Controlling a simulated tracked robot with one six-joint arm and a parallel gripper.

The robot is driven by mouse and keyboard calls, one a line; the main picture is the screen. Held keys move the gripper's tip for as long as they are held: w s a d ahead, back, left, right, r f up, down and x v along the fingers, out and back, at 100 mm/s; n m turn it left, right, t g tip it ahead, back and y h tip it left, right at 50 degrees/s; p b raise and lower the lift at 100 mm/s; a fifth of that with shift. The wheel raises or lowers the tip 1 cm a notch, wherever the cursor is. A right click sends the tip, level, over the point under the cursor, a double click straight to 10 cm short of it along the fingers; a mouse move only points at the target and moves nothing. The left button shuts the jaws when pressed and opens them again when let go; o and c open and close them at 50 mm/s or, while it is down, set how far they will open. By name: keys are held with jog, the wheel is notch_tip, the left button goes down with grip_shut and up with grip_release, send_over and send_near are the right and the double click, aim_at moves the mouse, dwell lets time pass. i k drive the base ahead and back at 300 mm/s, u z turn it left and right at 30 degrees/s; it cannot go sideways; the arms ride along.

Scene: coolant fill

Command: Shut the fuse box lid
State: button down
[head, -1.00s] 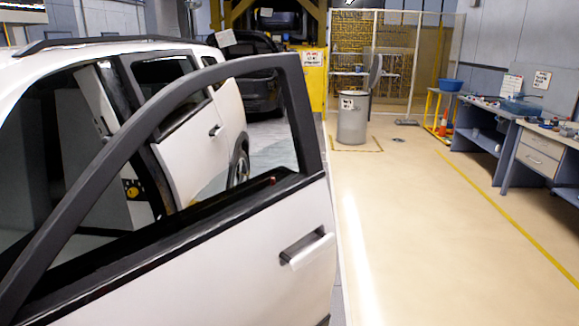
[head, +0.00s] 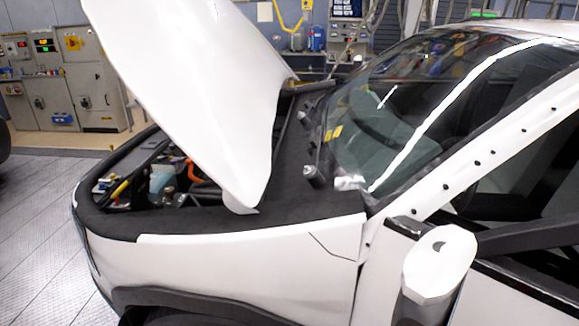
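The fuse box lid cannot be made out in the head view. The open engine bay (head: 150,182) of a white car is at the left, and the raised hood (head: 205,85) hides much of it. Inside the visible part are an orange hose or cable, a pale bluish-white container (head: 162,178) and several dark parts, too small to tell apart. My gripper is not in view.
The windshield (head: 400,110) and front fender (head: 250,250) fill the right and middle. A white rounded part (head: 438,265), perhaps the side mirror, stands out near me. Grey control cabinets (head: 65,80) are behind. Floor (head: 40,220) is clear at the left.

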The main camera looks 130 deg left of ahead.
aim_at(139, 186)
jog(key=u, duration=5.25)
jog(key=i, duration=0.35)
jog(key=z, duration=0.3)
